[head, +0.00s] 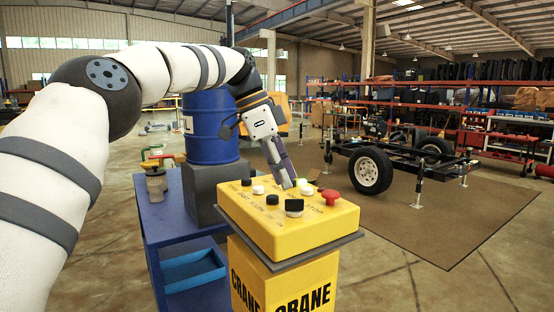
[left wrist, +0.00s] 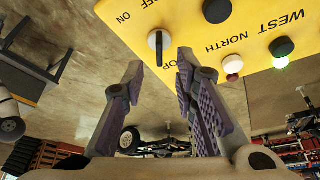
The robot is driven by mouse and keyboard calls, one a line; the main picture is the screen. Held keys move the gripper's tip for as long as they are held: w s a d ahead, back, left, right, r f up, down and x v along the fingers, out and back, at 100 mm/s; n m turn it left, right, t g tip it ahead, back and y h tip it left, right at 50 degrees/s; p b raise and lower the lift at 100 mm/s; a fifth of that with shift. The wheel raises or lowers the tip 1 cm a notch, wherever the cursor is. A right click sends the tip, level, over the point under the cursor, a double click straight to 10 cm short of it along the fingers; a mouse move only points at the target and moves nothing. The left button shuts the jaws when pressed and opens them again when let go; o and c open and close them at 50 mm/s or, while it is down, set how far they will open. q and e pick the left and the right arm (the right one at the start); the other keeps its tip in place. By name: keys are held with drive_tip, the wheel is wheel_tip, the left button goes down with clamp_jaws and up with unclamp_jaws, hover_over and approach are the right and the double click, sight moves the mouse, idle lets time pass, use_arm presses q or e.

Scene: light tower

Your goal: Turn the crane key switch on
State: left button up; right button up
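The yellow crane control box (head: 290,232) stands on a yellow pedestal in the head view. My left gripper (head: 290,184) is over its top, fingers pointing down. In the left wrist view the key switch (left wrist: 158,42) is a pale round dial with a dark upright bar across it. Lettering reading ON and OFF is printed beside it, upside down. My left gripper (left wrist: 160,62) is open, its purple fingers apart, with the switch showing just beyond and between the tips. No contact is visible. In the head view I cannot clearly pick out the switch. My right gripper is not in view.
A red knob (head: 331,197) and several black and white buttons share the panel. A white button (left wrist: 233,64) is close to one finger in the left wrist view. A blue cart (head: 165,215) and blue drum (head: 212,125) stand left; a wheeled chassis (head: 400,165) stands behind right.

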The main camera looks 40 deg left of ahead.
use_arm(q)
drive_tip(key=v, duration=0.6)
drive_tip(key=shift+r, duration=0.3)
drive_tip(key=shift+s, duration=0.1)
